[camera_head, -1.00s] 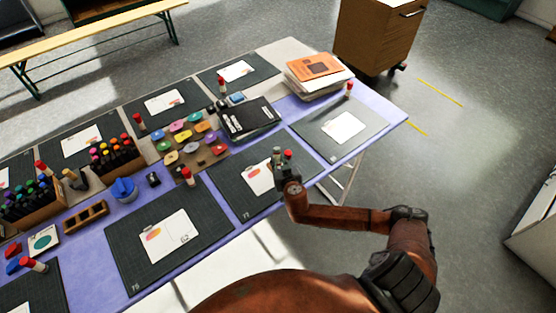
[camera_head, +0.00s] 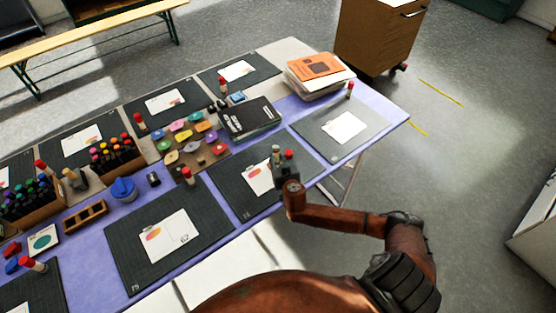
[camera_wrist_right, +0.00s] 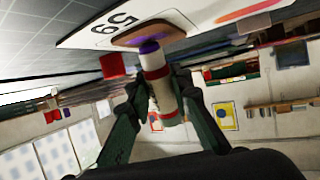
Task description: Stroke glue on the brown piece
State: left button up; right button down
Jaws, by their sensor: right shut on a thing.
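My right gripper (camera_head: 282,160) is over the near middle mat in the head view. In the right wrist view the gripper (camera_wrist_right: 160,97) is shut on a glue stick (camera_wrist_right: 158,78) with a white and red body. The stick is uncapped, and its purple glue tip meets the brown piece (camera_wrist_right: 128,38), or is very close to it. The brown piece lies at the edge of a white card (camera_wrist_right: 92,26) marked 59. In the head view the gripper hides part of this card (camera_head: 255,179) and the brown piece. My left gripper is not in view.
A red cap (camera_wrist_right: 112,66) is beside the stick in the wrist view. A tray of coloured pieces (camera_head: 214,152) and black books (camera_head: 250,117) lie behind the mat. A paper stack (camera_head: 318,76) stands at the far right.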

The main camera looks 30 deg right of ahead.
jog(key=shift+w, duration=0.35)
jog(key=shift+w, duration=0.1)
jog(key=shift+w, duration=0.85)
jog(key=shift+a, duration=0.1)
jog(key=shift+a, duration=0.2)
jog(key=shift+s+d+p, duration=0.1)
jog(key=shift+s+p, duration=0.3)
jog(key=shift+s, duration=0.7)
jog(key=shift+s+f, duration=0.1)
